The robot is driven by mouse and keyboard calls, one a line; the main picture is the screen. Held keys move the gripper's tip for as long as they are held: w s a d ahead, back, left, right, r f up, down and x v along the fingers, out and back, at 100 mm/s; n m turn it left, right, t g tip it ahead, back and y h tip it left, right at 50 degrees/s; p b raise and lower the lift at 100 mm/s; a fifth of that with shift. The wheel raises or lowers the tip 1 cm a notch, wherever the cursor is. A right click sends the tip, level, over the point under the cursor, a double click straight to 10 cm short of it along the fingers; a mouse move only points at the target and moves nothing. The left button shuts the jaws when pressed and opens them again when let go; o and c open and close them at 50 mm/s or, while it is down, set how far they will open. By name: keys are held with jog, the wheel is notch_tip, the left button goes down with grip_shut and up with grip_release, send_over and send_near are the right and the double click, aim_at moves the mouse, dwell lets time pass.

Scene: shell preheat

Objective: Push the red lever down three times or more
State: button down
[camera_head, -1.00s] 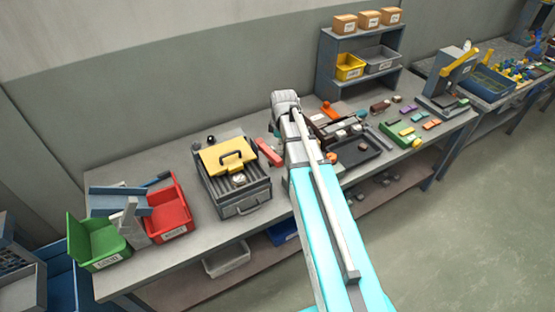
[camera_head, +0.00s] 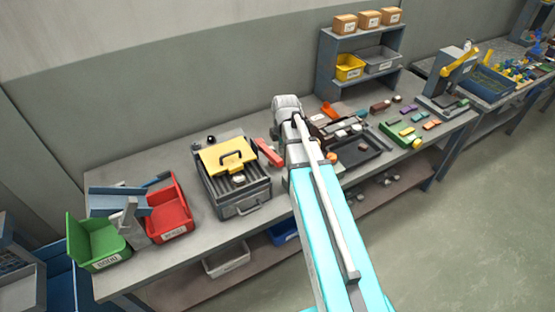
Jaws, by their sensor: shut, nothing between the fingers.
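A red bar-shaped piece (camera_head: 269,152), which looks like the red lever, stands just left of my arm's far end and right of the grey grill box. Its base and any pivot cannot be made out, nor how far down it is. The grey grill box (camera_head: 245,203) has a yellow lid plate (camera_head: 222,157) with a dark handle on top, and a small pale piece (camera_head: 238,181) lies on its slats. My arm reaches over the bench's middle. My gripper is hidden behind it, so contact with the red piece cannot be seen.
Red (camera_head: 168,216) and green (camera_head: 98,242) bins stand at the bench's left end. A dark tray (camera_head: 362,155) and several coloured blocks lie right of my arm. A shelf (camera_head: 357,86) with bins and boxes stands behind. Bare bench top shows behind the grill box.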

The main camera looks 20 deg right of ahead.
jog(key=shift+s+n, duration=0.15)
jog(key=shift+n, duration=0.45)
dwell(0.3)
notch_tip(320, 180, up, 8)
jog(key=w+m+p, duration=0.1)
jog(key=m+p, duration=0.2)
jog(key=m, duration=0.6)
jog(key=w+m+t+p, duration=0.1)
jog(key=m+p, duration=0.3)
jog(key=m, duration=0.4)
jog(key=shift+w+f+m, duration=0.25)
jog(key=shift+w+m, duration=0.15)
jog(key=shift+w, duration=0.05)
jog(key=shift+a, duration=0.1)
jog(key=shift+f, duration=0.15)
